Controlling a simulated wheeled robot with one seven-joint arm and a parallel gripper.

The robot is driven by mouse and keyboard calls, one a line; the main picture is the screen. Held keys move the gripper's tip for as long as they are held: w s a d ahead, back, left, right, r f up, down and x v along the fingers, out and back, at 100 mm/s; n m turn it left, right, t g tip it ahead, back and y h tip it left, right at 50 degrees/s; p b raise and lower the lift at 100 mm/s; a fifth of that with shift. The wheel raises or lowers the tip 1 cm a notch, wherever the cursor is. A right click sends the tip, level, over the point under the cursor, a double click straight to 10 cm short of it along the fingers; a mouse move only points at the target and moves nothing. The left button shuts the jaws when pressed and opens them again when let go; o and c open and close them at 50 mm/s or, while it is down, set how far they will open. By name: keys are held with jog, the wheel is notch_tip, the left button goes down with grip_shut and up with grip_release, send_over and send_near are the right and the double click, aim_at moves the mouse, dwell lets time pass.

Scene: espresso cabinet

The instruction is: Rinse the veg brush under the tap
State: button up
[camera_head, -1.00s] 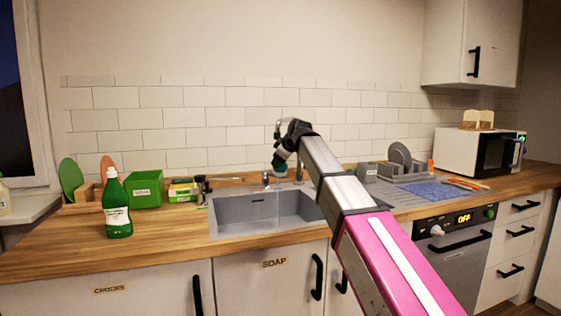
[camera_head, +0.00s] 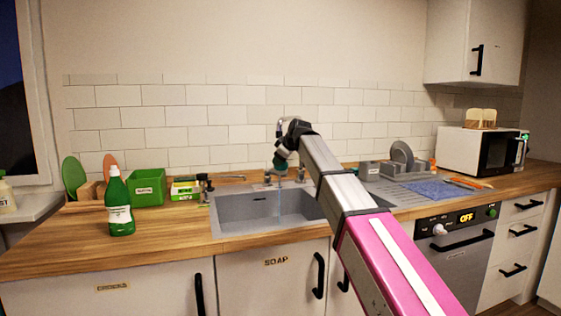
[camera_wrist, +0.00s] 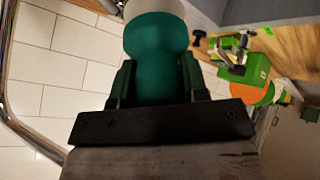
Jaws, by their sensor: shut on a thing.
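My gripper (camera_wrist: 157,78) is shut on the veg brush, whose teal rounded body (camera_wrist: 155,55) sits between the dark fingers in the wrist view. A pale grey part of it runs past the top edge there. In the head view the teal brush (camera_head: 280,163) is held above the back of the sink (camera_head: 232,213). The tap (camera_head: 268,179) is at the sink's back rim, partly hidden by my arm. A curved chrome tube (camera_wrist: 5,70), apparently the tap's, shows in the wrist view. A faint bluish vertical streak, like running water, falls into the basin below the brush.
A green soap bottle (camera_head: 119,205), a green box (camera_head: 148,187) and a board rack (camera_head: 84,204) stand left of the sink. A dish rack (camera_head: 402,170) and blue mat (camera_head: 434,189) lie to the right.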

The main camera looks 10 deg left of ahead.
jog(key=shift+s, duration=0.15)
jog(key=s+d, duration=0.3)
jog(key=s, duration=0.4)
dwell(0.7)
jog(key=shift+s, duration=0.1)
dwell(1.1)
jog(key=s+d+r, duration=0.2)
jog(key=s+r, duration=0.2)
jog(key=shift+s, duration=0.3)
dwell(0.3)
dwell(0.4)
